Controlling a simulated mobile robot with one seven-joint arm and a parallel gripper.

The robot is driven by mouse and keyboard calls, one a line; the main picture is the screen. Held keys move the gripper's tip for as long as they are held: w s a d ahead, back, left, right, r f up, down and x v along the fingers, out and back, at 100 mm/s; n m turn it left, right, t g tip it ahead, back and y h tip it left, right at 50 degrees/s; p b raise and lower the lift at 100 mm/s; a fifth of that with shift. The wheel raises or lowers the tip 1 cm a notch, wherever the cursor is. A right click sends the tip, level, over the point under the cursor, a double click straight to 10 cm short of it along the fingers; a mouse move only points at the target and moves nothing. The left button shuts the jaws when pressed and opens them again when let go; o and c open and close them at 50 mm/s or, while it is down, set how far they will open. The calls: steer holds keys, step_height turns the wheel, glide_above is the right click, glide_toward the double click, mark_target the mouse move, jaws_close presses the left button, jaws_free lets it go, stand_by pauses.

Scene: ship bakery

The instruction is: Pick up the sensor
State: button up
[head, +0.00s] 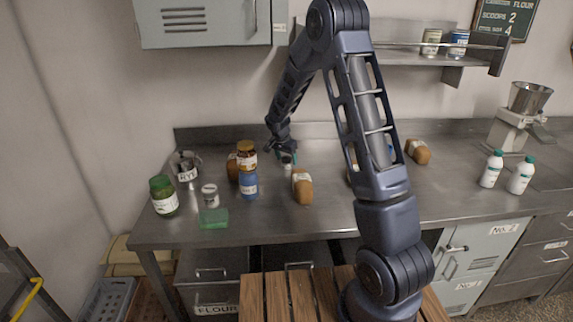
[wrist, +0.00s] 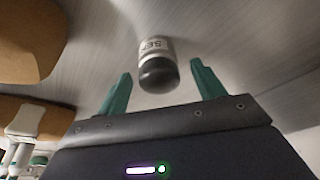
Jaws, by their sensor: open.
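The sensor (wrist: 156,62) is a small white cylinder with a black end and partly legible dark lettering. In the wrist view it stands between and just beyond the two green fingers of my gripper (wrist: 160,78), with a gap on each side. In the head view my gripper (head: 284,151) is low over the steel counter, towards the back and left of the middle. A small pale thing (head: 289,161) shows right under it, probably the sensor, mostly hidden by the gripper. My gripper is open and holds nothing.
Bread loaves (head: 302,187) lie on the counter (head: 330,208) close by. Left of my gripper stand a blue jar (head: 249,186) with a brown-red jar (head: 247,157) behind it, a green jar (head: 163,196), a white tin (head: 210,196) and a green block (head: 214,218). White bottles (head: 491,169) stand right.

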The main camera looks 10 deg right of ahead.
steer(key=shift+x, duration=1.05)
steer(key=shift+c, duration=0.5)
steer(key=c, duration=1.1)
